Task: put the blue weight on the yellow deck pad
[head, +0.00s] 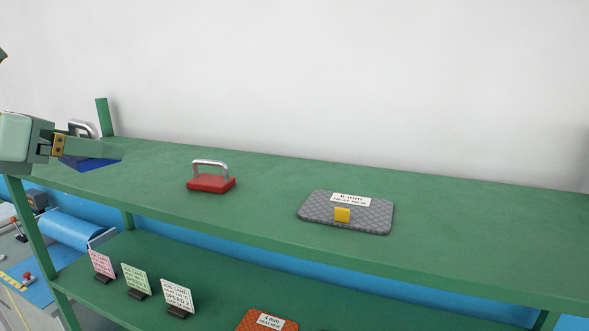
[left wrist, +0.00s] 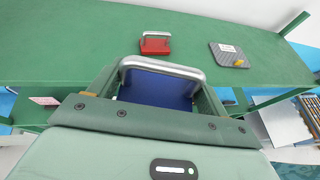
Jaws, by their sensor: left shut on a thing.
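The blue weight (head: 84,163) has a silver handle and is in my left gripper (head: 108,152), over the left end of the green top shelf. One finger hides part of it. In the left wrist view the blue weight (left wrist: 155,90) sits between the fingers of the left gripper (left wrist: 160,82), with its handle across them. A grey textured pad (head: 375,214) with a yellow square and a white "6 mm" label lies on the top shelf, right of centre. It also shows in the left wrist view (left wrist: 222,60). No wholly yellow pad shows. My right gripper is out of view.
A red weight (head: 211,184) with a silver handle stands on the top shelf (head: 470,225) between the blue weight and the pad. The lower shelf holds several cards on stands and an orange pad (head: 250,321). The top shelf is clear right of the grey pad.

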